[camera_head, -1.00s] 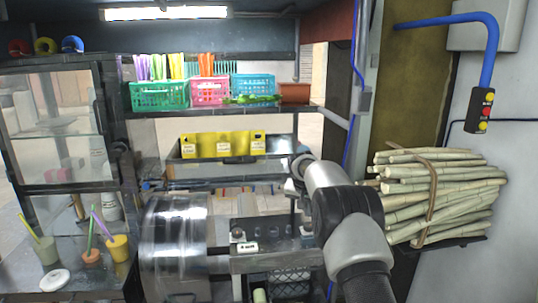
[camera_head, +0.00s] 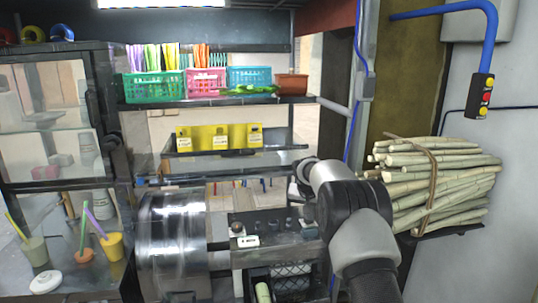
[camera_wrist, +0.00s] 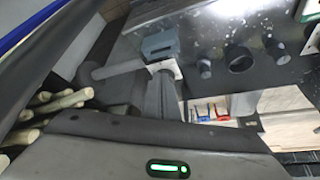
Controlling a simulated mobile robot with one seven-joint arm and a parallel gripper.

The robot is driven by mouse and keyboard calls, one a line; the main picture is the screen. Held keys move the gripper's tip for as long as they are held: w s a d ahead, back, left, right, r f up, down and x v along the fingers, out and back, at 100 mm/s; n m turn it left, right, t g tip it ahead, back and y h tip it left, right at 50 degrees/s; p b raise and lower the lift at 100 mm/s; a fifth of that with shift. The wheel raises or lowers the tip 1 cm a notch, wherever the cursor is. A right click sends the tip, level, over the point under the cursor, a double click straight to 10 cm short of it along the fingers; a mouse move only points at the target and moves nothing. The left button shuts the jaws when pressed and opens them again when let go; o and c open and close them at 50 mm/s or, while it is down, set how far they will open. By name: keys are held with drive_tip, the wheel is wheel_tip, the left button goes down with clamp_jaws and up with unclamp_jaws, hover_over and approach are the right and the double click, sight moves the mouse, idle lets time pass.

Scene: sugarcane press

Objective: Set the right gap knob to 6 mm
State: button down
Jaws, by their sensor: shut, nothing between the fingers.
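The press (camera_head: 172,240) with its shiny drum stands at lower centre in the head view. A dark metal deck (camera_head: 275,243) to its right carries a small white label (camera_head: 248,241) and several small dark fittings. In the wrist view the shiny panel (camera_wrist: 215,28) shows a wide dark round fitting (camera_wrist: 240,58) and smaller round ones beside it. A blue-grey block (camera_wrist: 160,42) is on the panel too. I cannot tell which is the right gap knob, nor read any setting. My gripper (camera_wrist: 160,88) is shut and empty near the panel's edge, below the block. In the head view my arm mostly hides it.
A bundle of cane (camera_head: 440,185) lies on a rack at right, close to my arm. A shelf (camera_head: 215,108) with baskets and a yellow card box (camera_head: 219,138) are behind. Cups (camera_head: 112,246) stand at lower left. A button box (camera_head: 480,95) hangs at right.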

wheel_tip(320, 180, down, 2)
drive_tip(key=shift+f+b, duration=0.15)
drive_tip(key=shift+b, duration=0.3)
drive_tip(key=shift+w, duration=0.2)
drive_tip(key=shift+a, duration=0.25)
idle(0.5)
drive_tip(key=shift+w+a, duration=0.2)
drive_tip(key=shift+a, duration=0.35)
drive_tip(key=shift+s+a+b, duration=0.15)
drive_tip(key=shift+s+b, duration=0.15)
drive_tip(key=shift+b, duration=0.05)
wheel_tip(320, 180, up, 6)
drive_tip(key=p, duration=0.4)
